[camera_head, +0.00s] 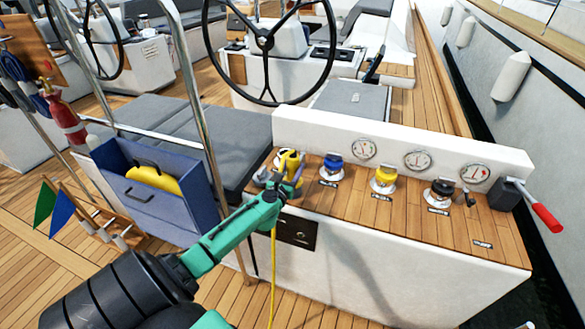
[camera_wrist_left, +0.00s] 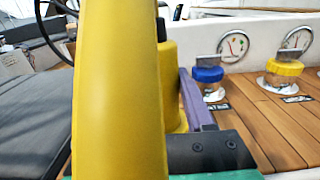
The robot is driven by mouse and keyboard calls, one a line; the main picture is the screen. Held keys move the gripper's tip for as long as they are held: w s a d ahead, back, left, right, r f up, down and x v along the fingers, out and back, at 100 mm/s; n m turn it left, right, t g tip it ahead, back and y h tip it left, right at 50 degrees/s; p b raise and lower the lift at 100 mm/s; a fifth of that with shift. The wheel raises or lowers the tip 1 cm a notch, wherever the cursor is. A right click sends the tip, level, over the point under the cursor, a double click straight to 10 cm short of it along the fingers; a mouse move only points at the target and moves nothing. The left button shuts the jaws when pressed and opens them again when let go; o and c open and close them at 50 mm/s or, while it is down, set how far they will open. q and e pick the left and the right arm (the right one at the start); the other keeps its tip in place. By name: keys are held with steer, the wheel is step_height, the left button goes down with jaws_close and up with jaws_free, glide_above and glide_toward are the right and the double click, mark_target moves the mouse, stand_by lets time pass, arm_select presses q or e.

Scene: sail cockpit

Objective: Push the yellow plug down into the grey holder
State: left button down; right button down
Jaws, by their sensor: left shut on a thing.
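The yellow plug (camera_head: 290,160) is at the left end of the wooden console top, with its yellow cable (camera_head: 272,270) hanging down the console's front. My left gripper (camera_head: 288,182) is shut on the plug. In the left wrist view the plug (camera_wrist_left: 172,85) stands behind a large, close yellow part (camera_wrist_left: 118,90), and one purple finger (camera_wrist_left: 195,100) shows against its right side. A grey metal piece (camera_head: 262,179), seemingly the holder, shows beside the gripper and is mostly hidden. I cannot tell how deep the plug sits. My right gripper is not in view.
On the console (camera_head: 400,203), a blue-topped fitting (camera_head: 331,168), a yellow-topped one (camera_head: 384,178) and a black-topped one (camera_head: 440,192) stand in a row to the right. Gauges (camera_head: 418,160) line the raised back. A blue box (camera_head: 160,190) stands left of my arm.

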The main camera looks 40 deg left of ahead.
arm_select(q)
steer(key=shift+f+b, duration=0.45)
steer(key=c, duration=0.6)
jaws_free()
steer(key=shift+o, duration=0.3)
steer(key=shift+s, duration=0.1)
steer(key=p+v, duration=0.1)
steer(key=v, duration=0.4)
glide_toward(291, 173)
steer(key=shift+w+a+p, duration=0.1)
steer(key=shift+w+p, duration=0.25)
steer(key=shift+p, duration=0.05)
